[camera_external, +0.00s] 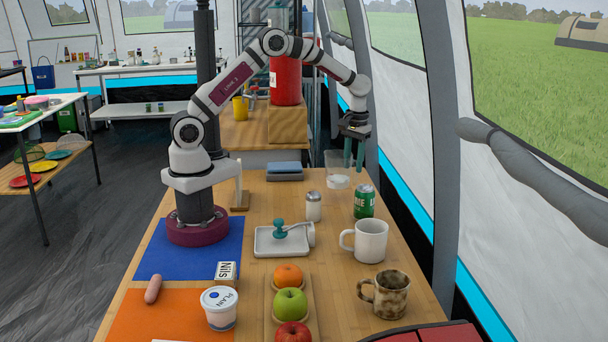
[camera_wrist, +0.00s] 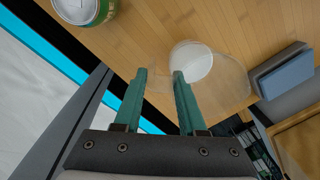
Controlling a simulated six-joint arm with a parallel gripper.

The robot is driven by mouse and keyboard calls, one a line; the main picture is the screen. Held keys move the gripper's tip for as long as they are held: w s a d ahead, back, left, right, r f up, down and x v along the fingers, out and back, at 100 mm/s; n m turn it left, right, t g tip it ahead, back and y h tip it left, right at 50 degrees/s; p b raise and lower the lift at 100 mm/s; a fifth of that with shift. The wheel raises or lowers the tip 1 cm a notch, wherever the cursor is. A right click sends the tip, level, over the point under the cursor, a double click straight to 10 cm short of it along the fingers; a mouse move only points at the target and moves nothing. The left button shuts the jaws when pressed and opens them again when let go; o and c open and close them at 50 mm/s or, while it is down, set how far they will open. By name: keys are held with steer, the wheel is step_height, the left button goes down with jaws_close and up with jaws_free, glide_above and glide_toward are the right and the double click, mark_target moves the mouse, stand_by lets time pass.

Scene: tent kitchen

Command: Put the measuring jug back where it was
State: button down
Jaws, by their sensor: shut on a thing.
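The measuring jug (camera_external: 338,172) is clear, with something white in its bottom. It is upright at the far right end of the wooden table, left of my gripper (camera_external: 354,162). In the wrist view the jug (camera_wrist: 225,82) is just beyond and right of the green fingers, and its see-through side reaches into the gap between them. My gripper (camera_wrist: 160,76) is shut on the jug, seemingly at its handle, which is hard to make out. I cannot tell whether the jug's base touches the table.
A green can (camera_external: 364,201), a salt shaker (camera_external: 314,206) and a white mug (camera_external: 366,241) stand nearer on the table (camera_external: 240,268). A grey-blue box (camera_external: 285,171) lies left of the jug. The tent wall is close on the right.

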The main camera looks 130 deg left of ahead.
steer(key=shift+f, duration=1.85)
steer(key=shift+f, duration=0.2)
steer(key=shift+c, duration=2.4)
jaws_free()
